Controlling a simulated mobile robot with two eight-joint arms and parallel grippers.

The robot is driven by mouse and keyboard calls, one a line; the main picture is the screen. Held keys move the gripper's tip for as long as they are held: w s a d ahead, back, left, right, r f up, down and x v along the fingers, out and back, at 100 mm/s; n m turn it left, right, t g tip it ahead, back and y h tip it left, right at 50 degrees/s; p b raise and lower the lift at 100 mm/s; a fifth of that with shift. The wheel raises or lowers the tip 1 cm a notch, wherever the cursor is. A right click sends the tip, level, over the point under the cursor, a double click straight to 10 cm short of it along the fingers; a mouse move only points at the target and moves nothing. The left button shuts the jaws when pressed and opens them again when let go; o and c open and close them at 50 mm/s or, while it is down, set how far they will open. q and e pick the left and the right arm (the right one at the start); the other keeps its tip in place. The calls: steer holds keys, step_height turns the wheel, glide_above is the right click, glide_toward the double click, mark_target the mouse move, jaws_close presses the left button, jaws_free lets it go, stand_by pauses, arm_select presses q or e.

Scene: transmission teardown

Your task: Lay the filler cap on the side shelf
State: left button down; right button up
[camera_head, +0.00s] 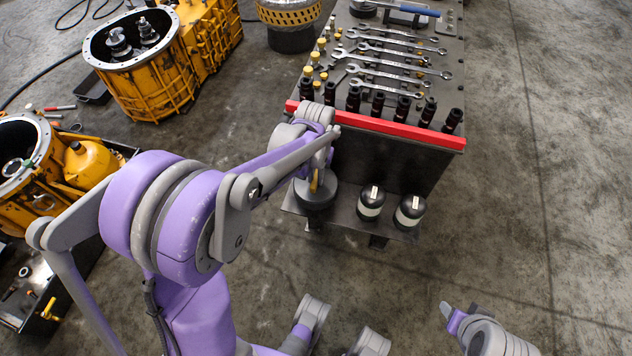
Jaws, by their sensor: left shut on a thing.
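My left gripper (318,182) reaches down over the side shelf (345,222) at the front of the tool cart. It is shut on a small yellowish piece that I take for the filler cap (314,187), seen only in part between the fingers. Just below is a round dark grey pot (316,203) at the shelf's left end. I cannot tell whether the cap touches the pot or hangs above it.
Two dark, white-banded bottles (370,206) (410,211) stand on the shelf's right part. Above, the tool cart has a red front edge (380,124), with sockets and several wrenches (385,64). Yellow gearbox housings (150,85) stand at the left. Floor right of the cart is clear.

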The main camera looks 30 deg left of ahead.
mark_target(316, 177)
arm_select(q)
step_height(316, 177, down, 4)
steer(key=shift+w+r+b, duration=0.1)
steer(key=shift+r+b, duration=0.1)
steer(key=shift+b, duration=0.25)
steer(key=shift+w, duration=0.1)
steer(key=shift+f, duration=0.1)
steer(key=shift+f, duration=0.15)
steer(key=c, duration=0.8)
jaws_free()
